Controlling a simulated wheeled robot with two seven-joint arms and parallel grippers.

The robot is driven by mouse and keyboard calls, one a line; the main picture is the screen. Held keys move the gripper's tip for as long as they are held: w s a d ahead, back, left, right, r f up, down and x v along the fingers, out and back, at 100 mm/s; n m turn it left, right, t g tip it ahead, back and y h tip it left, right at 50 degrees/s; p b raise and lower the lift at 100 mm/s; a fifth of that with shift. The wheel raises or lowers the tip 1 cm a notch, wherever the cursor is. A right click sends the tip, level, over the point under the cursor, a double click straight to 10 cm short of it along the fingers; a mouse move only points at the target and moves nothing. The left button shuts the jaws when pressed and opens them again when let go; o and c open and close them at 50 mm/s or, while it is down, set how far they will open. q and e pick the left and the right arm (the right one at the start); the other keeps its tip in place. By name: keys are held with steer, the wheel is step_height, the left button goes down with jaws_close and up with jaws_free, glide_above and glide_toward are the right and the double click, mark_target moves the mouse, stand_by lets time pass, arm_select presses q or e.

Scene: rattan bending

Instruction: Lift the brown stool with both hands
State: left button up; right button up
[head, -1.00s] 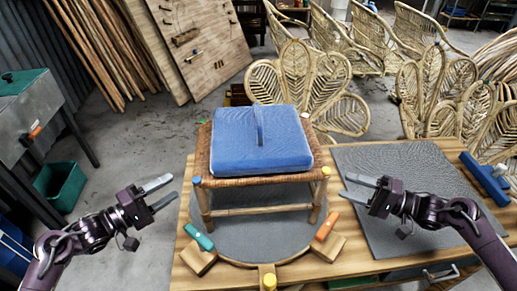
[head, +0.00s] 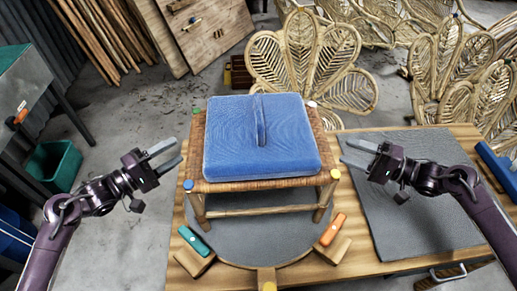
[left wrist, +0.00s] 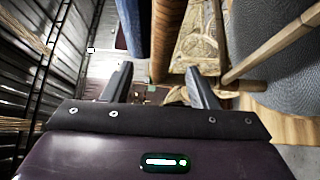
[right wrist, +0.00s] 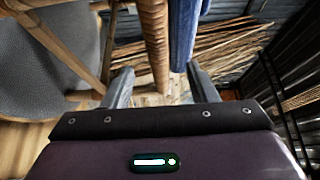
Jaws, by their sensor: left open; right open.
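The brown stool (head: 265,187) has a woven rattan seat edge and wooden legs, and it stands upright on a round grey mat. A blue cushion (head: 240,165) with a strap lies on its seat. My left gripper (head: 168,155) is open just left of the stool, apart from it in the head view. My right gripper (head: 350,155) is open just right of the stool. The stool's side rail (left wrist: 168,35) shows between the open fingers in the left wrist view. The opposite rail (right wrist: 153,40) shows between the open fingers in the right wrist view.
The stool is on a wooden worktable (head: 355,266) with a grey mat (head: 420,195) at right. A teal tool (head: 194,242) and an orange tool (head: 333,229) lie in front of the stool by wooden blocks. Rattan chair backs (head: 318,65) stand behind.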

mark_target(189, 140)
arm_select(q)
steer(key=x, duration=0.8)
steer(key=shift+a+f, duration=0.15)
steer(key=shift+f, duration=0.05)
arm_select(e)
steer(key=x, duration=0.7)
steer(key=shift+w+a+f, duration=0.15)
steer(key=shift+w+a, duration=0.15)
steer(key=shift+w, duration=0.1)
arm_select(q)
jaws_close()
arm_select(e)
jaws_close()
arm_select(q)
steer(key=shift+w+r, duration=0.15)
steer(key=shift+r, duration=0.2)
arm_select(e)
steer(key=shift+w+r, duration=0.1)
steer(key=shift+r, duration=0.25)
